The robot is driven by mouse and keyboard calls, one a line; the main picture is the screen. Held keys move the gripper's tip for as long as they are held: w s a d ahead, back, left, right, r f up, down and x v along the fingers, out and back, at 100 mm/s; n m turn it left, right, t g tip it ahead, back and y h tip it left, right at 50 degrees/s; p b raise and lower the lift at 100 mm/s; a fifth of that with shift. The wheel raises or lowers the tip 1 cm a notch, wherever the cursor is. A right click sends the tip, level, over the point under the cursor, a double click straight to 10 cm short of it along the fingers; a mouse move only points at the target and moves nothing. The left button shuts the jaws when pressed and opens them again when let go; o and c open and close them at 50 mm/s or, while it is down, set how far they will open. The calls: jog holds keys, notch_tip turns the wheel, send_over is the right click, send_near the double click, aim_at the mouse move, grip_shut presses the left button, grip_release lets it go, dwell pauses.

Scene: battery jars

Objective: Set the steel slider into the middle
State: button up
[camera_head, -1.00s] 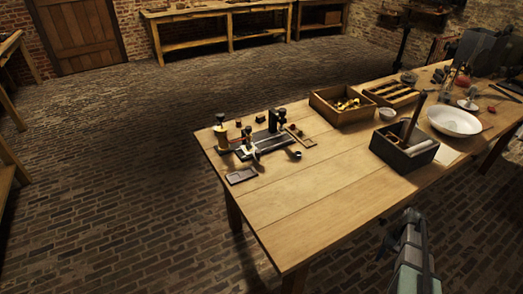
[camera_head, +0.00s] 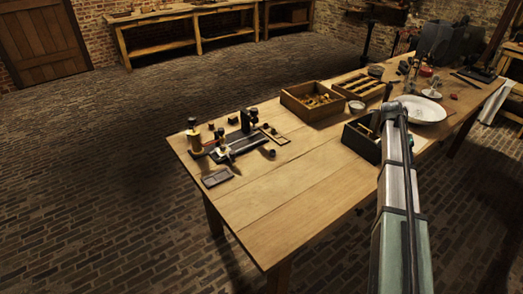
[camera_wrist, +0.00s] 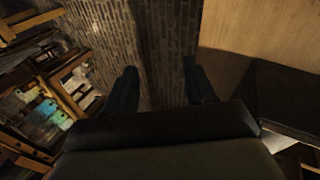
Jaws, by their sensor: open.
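A small apparatus with a dark base (camera_head: 238,141) stands near the left end of the wooden table (camera_head: 262,205), with dark posts and a brass-coloured cylinder (camera_head: 194,141) beside it. A small pale metallic piece (camera_head: 229,154) lies at the front of the base. It is too small to tell whether it is the steel slider. In the wrist view, my gripper (camera_wrist: 160,88) is open, with two dark fingers apart and nothing between them. In the head view, my arm reaches over the right part of the table, well away from the apparatus. The fingertips cannot be made out there.
A flat dark tray (camera_head: 217,177) lies in front of the apparatus. A wooden box (camera_head: 290,98), a compartment tray (camera_head: 343,90), a dark box (camera_head: 352,140) and a white bowl (camera_head: 437,112) occupy the middle and right. The front left tabletop is clear.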

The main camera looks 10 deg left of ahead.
jog(key=w+a+r+n, duration=0.1)
jog(key=w+a+r, duration=0.2)
jog(key=a, duration=0.5)
notch_tip(320, 180, up, 8)
jog(key=n+t+y, duration=0.3)
jog(key=n+y, duration=0.2)
jog(key=n, duration=0.8)
send_over(233, 152)
notch_tip(233, 152, down, 13)
jog(key=shift+s+a+f, duration=0.1)
jog(key=shift+f, duration=0.1)
grip_shut()
